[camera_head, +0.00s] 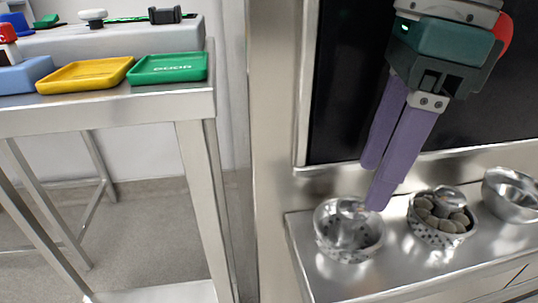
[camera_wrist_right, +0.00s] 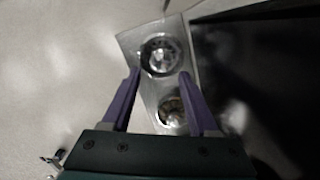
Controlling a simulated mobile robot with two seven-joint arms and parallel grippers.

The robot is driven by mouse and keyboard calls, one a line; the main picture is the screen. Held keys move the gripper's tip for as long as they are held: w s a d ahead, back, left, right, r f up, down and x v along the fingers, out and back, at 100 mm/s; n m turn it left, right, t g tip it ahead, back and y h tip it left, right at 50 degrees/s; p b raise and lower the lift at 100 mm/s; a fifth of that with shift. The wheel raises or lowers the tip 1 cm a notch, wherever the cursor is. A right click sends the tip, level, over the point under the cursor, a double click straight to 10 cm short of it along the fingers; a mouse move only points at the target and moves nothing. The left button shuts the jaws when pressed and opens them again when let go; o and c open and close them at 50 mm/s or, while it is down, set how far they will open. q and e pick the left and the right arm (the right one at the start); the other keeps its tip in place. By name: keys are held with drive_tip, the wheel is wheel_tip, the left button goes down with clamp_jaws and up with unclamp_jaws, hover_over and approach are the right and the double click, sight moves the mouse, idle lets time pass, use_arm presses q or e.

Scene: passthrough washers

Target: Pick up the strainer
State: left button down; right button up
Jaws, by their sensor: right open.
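A round metal strainer (camera_head: 347,247) with a perforated wall stands at the left end of the steel shelf. It appears empty, though reflections blur its inside. My right gripper (camera_head: 373,187) reaches down from the upper right with its purple fingers apart. The fingertips are above and near the strainer's right rim in the head view; I cannot tell whether they touch it. In the right wrist view the strainer (camera_wrist_right: 160,56) lies beyond the gap between the open fingers (camera_wrist_right: 160,72). Nothing is held. My left gripper does not show.
A second perforated bowl (camera_head: 440,232) holding several brownish round items stands right of the strainer. A shiny plain bowl (camera_head: 512,198) is farther right on the shelf (camera_head: 300,232). A dark panel rises behind. A table at left carries a yellow tray (camera_head: 85,75) and green tray (camera_head: 168,68).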

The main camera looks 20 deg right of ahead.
sight(355, 204)
drive_tip(key=f, duration=0.4)
drive_tip(key=shift+w+a+f+b, duration=0.25)
drive_tip(key=shift+w+a+b, duration=0.1)
drive_tip(key=shift+c, duration=0.2)
clamp_jaws()
